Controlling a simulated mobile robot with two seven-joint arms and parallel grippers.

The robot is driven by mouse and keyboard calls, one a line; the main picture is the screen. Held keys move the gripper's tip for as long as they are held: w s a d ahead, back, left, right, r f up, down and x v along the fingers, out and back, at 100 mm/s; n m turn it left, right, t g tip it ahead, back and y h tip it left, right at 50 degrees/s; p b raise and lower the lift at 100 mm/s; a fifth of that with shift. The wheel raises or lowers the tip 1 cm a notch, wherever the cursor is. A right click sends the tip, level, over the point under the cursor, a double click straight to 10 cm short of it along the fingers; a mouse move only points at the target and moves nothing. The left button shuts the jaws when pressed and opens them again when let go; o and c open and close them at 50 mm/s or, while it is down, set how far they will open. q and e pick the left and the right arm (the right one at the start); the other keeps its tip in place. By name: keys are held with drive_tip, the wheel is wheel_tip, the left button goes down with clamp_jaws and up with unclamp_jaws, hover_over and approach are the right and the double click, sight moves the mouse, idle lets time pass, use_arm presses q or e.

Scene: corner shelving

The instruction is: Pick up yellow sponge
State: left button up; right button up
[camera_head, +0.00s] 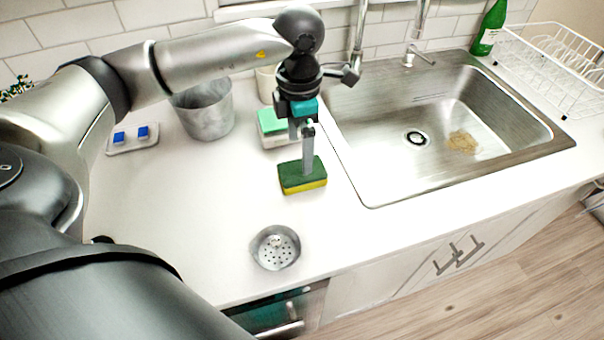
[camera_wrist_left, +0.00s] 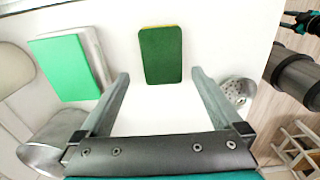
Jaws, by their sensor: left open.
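The sponge (camera_head: 302,176) lies flat on the white counter, left of the sink. Its top is dark green and its lower layer is yellow. In the left wrist view the sponge (camera_wrist_left: 161,55) shows mostly its green top, with a thin yellow edge, just beyond the fingertips. My left gripper (camera_head: 309,150) is open and empty, pointing down above the sponge; its near finger hides a bit of the sponge in the head view. In the left wrist view the open fingers (camera_wrist_left: 160,74) stand wide apart, one toward each side of the sponge. Whether they touch it I cannot tell.
A light green block (camera_head: 271,122) on a pale holder stands behind the sponge. A metal bucket (camera_head: 205,110) is at the back left. A perforated metal cup (camera_head: 275,248) is near the front edge. The sink (camera_head: 350,170) is at right. Counter left of the sponge is clear.

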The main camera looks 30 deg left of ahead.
use_arm(q)
drive_tip(key=f, duration=0.6)
drive_tip(key=shift+d+f, duration=0.25)
drive_tip(key=shift+f, duration=0.05)
drive_tip(key=shift+c, duration=0.6)
drive_tip(key=c, duration=1)
drive_tip(key=shift+c, duration=0.2)
drive_tip(key=shift+r, duration=0.15)
wheel_tip(320, 180, up, 20)
drive_tip(key=p, duration=0.1)
